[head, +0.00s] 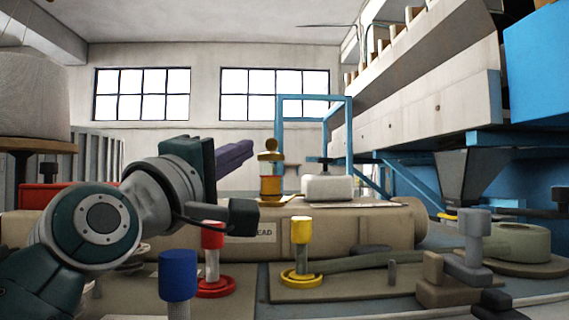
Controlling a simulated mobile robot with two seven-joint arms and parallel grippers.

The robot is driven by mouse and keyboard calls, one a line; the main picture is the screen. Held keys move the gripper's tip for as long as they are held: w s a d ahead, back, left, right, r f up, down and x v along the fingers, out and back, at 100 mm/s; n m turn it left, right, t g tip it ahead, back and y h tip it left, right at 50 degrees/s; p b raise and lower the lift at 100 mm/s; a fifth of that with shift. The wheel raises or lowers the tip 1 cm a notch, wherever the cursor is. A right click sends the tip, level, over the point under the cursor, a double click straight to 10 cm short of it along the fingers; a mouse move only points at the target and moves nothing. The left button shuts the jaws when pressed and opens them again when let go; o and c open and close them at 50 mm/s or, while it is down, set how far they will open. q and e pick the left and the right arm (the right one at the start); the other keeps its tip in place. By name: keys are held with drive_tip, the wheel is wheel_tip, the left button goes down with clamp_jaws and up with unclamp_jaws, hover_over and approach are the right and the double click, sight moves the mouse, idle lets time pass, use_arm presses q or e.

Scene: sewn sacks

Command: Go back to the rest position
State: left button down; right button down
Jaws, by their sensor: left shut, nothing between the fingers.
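My left arm comes in from the left. Its gripper (244,153) is raised in front of the far wall and points to the right. The purple fingers are shut with nothing held between them. They are apart from the orange and gold spool-like piece (271,188) to their right. A beige sack-like roll (350,228) with a partly hidden label lies behind and below the arm. My right gripper does not show.
On the bench stand a red-topped post (212,236), a yellow-topped post (301,230), a blue cylinder (178,276) and grey blocks (474,224). A white block (327,188) sits behind. A blue frame (350,140) and large machine (415,105) rise at right. Air above the bench's middle is clear.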

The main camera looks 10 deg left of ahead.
use_arm(q)
drive_tip(key=shift+v, duration=0.95)
drive_tip(key=shift+a+r, duration=0.15)
